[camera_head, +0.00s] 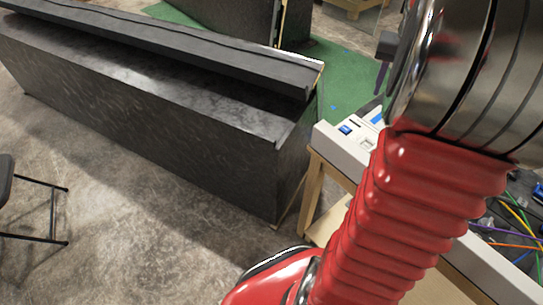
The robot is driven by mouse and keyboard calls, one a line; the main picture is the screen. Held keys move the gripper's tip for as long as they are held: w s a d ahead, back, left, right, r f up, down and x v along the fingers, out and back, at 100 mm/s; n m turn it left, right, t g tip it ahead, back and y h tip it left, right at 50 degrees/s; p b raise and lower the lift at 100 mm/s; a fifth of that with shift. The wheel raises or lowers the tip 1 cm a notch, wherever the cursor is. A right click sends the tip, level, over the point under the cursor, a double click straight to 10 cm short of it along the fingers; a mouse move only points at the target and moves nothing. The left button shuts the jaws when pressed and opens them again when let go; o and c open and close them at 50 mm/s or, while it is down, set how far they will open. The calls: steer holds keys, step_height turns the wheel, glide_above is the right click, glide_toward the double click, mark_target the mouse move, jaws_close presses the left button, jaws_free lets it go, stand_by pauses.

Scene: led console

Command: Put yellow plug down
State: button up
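No yellow plug can be made out. My red-sleeved arm with its metal joint fills the right side and hides much of the console. Small dark parts stick out left of the metal joint and may belong to my gripper (381,75); its fingertips and anything between them cannot be made out. The console (343,148) has a light grey rim and stands on a wooden frame. Its left corner carries a blue part (346,129) and a white socket-like part (367,143). At the right edge, yellow (515,212), orange, purple and green cables lie over its dark panel.
A long dark box-like bench (150,95) stands left of the console, with a narrow gap to the wooden frame (312,190). A dark chair (30,205) is at the left edge. Concrete floor (130,225) is clear in front. A green mat (345,75) lies behind.

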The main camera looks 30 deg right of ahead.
steer(key=w+a+r+n+t, duration=0.1)
steer(key=w+a+r+n, duration=0.1)
steer(key=a, duration=0.8)
steer(key=w+a+r+n+t, duration=0.1)
steer(key=a+n, duration=0.1)
steer(key=a, duration=0.9)
steer(key=s+a+f+n+t, duration=0.1)
steer(key=s+a+n, duration=0.2)
steer(key=a, duration=0.6)
steer(key=s+a+f+n+t+y, duration=0.1)
steer(key=s+a+f+n, duration=0.1)
steer(key=a, duration=0.8)
steer(key=s+n, duration=0.1)
steer(key=s, duration=0.1)
steer(key=shift+s+y, duration=0.3)
steer(key=shift+s, duration=0.1)
